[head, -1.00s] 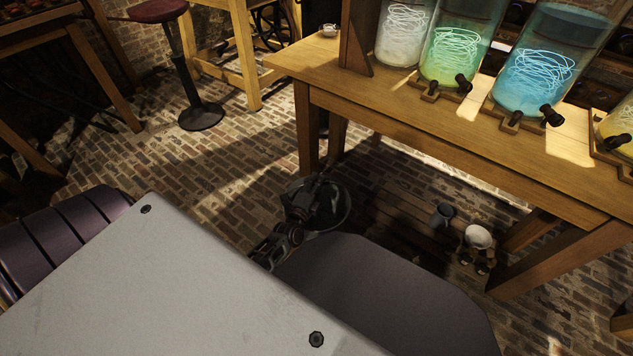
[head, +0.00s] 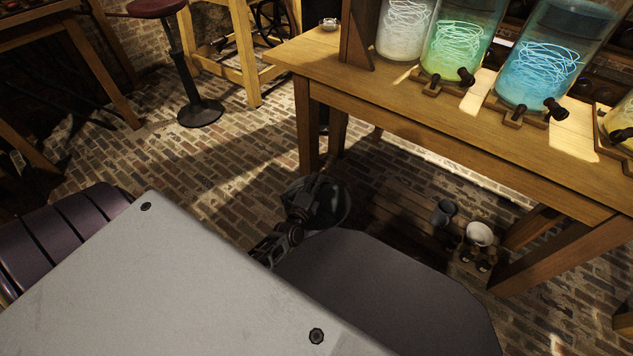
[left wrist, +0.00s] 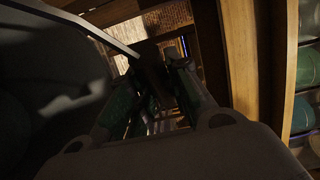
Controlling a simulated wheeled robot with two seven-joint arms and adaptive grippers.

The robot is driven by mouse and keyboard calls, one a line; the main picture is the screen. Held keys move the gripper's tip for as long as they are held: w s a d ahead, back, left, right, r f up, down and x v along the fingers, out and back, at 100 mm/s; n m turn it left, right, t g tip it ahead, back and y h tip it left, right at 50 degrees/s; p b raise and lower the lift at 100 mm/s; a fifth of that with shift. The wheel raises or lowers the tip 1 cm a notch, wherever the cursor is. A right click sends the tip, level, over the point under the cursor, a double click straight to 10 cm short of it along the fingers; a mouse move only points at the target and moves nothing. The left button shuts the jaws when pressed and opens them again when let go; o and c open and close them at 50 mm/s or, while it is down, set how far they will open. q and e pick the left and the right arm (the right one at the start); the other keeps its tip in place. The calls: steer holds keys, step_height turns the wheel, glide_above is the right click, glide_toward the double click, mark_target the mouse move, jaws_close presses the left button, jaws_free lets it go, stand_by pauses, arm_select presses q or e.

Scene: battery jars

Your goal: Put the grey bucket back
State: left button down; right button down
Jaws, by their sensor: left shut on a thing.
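The grey bucket (head: 336,207) hangs low near the table's left front leg, in shadow. Its round body is dark and partly hidden by my left gripper (head: 312,194). The gripper is shut on it at the near, left side of the rim. In the left wrist view the gripper (left wrist: 158,92) shows as dark fingers closed on a dark piece. A large dark grey surface, likely the bucket (left wrist: 40,95), fills the left of that view, with a pale rim-like line across it. I cannot tell whether the bucket touches the floor. My right gripper is not in view.
A wooden table (head: 430,118) with glowing jars (head: 455,50) stands over the bucket's right side. Beneath it a low slatted platform (head: 400,210) holds a small grey cup (head: 443,212) and a white bowl (head: 479,234).

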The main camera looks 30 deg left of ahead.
arm_select(q)
steer(key=shift+w+f+b, duration=0.15)
steer(key=shift+f+b, duration=0.3)
steer(key=shift+f, duration=0.05)
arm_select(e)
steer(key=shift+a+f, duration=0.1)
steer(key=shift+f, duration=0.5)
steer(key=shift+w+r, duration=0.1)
arm_select(q)
steer(key=c, duration=1.8)
jaws_free()
steer(key=shift+f, duration=0.45)
steer(key=o, duration=0.5)
steer(key=shift+s, duration=0.2)
steer(key=shift+r, duration=0.15)
